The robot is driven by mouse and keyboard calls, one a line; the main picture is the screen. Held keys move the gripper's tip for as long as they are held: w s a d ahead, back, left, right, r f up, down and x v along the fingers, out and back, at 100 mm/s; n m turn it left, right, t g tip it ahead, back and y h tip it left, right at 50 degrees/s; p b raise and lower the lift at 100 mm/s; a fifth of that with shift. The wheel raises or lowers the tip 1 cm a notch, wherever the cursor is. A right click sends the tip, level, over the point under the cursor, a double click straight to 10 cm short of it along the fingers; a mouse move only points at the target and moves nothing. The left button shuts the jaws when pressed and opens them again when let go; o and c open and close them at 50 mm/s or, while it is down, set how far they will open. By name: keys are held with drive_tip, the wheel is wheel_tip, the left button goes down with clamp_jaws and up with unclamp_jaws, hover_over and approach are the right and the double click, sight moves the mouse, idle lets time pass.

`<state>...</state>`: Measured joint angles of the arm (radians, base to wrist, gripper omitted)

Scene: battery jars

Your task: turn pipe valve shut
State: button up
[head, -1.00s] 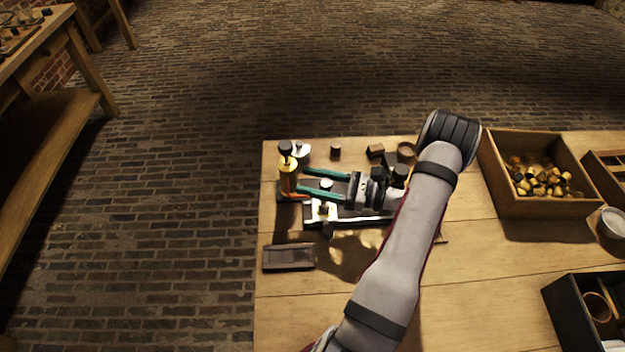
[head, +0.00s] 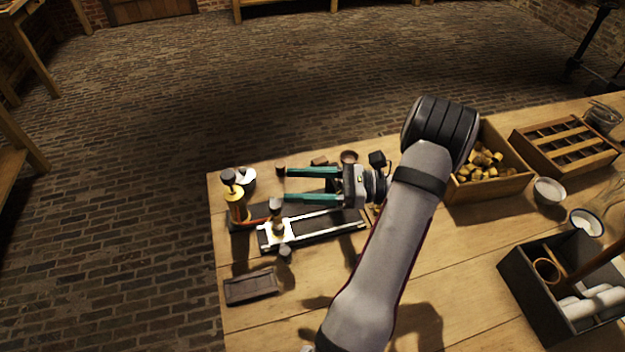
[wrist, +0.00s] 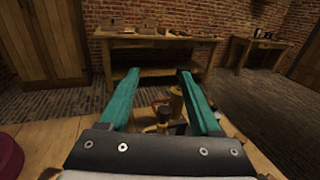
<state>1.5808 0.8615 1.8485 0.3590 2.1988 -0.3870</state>
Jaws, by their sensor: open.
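A brass cylinder with a dark knob (head: 236,205) stands upright at the left end of a dark base on the table. Beside it is a short post with a grey round cap (head: 276,205), by a pale metal rail (head: 315,228). I cannot tell for sure which of these is the pipe valve. My gripper (head: 288,185) has two long teal fingers, open, with nothing held. It hangs above and behind the rail, its fingers pointing left, apart from the brass cylinder. In the wrist view the brass cylinder (wrist: 176,101) and the capped post (wrist: 163,118) show between and beyond the fingers.
A dark flat tray (head: 251,287) lies at the front left. A wooden box of brass pieces (head: 500,185) stands to the right, with a divided wooden tray (head: 565,150) and a black box (head: 510,270) farther right. Small dark blocks (head: 320,161) sit behind my gripper.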

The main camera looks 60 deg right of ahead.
drive_tip(key=shift+s+r, duration=0.75)
drive_tip(key=shift+s, duration=0.45)
drive_tip(key=m+t+h, duration=0.2)
drive_tip(key=m+h, duration=0.3)
drive_tip(key=h, duration=0.2)
approach(276, 209)
drive_tip(key=w, duration=1.4)
drive_tip(key=shift+f, duration=0.1)
drive_tip(key=shift+n, duration=0.3)
clamp_jaws()
